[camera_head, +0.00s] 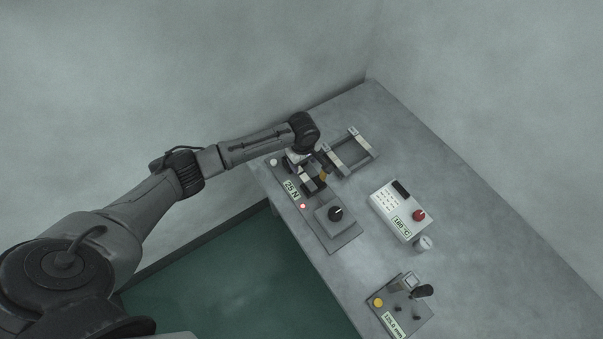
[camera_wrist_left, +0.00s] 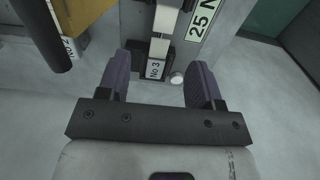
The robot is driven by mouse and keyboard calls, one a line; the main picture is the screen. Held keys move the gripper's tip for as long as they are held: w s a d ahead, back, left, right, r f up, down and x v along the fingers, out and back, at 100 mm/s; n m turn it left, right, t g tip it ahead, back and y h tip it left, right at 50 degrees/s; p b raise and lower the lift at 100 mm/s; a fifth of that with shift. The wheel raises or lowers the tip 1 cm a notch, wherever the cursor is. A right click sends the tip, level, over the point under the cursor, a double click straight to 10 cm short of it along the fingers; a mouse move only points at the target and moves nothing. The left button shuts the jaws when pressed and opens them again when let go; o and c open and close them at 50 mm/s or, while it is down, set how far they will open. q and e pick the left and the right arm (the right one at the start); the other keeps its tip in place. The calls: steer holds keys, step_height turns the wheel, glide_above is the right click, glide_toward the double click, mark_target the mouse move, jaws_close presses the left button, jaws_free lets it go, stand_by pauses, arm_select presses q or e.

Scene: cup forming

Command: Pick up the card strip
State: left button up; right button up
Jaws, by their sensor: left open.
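My left gripper (camera_head: 308,172) is over the far left end of the bench, beside the device marked 25 N. In the left wrist view the gripper (camera_wrist_left: 160,84) is open, its two purple-grey fingers apart and nothing held between them. A narrow pale strip (camera_wrist_left: 163,30), which looks like the card strip, lies just beyond the fingertips, roughly in line with the gap. In the head view the arm and gripper partly hide this spot, so I cannot tell the strip there. My right gripper is not in view.
A metal frame with pale bars (camera_head: 345,152) stands behind the gripper. A white 180 °C controller (camera_head: 398,207) and a gauge unit (camera_head: 400,306) are to the right. The bench's right side (camera_head: 480,215) is clear.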

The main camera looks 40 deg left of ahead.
mark_target(301, 172)
arm_select(q)
steer(key=shift+a+f+b, duration=0.15)
steer(key=shift+f+b, duration=0.3)
steer(key=shift+f, duration=2.55)
steer(key=shift+c, duration=0.4)
steer(key=c, duration=0.9)
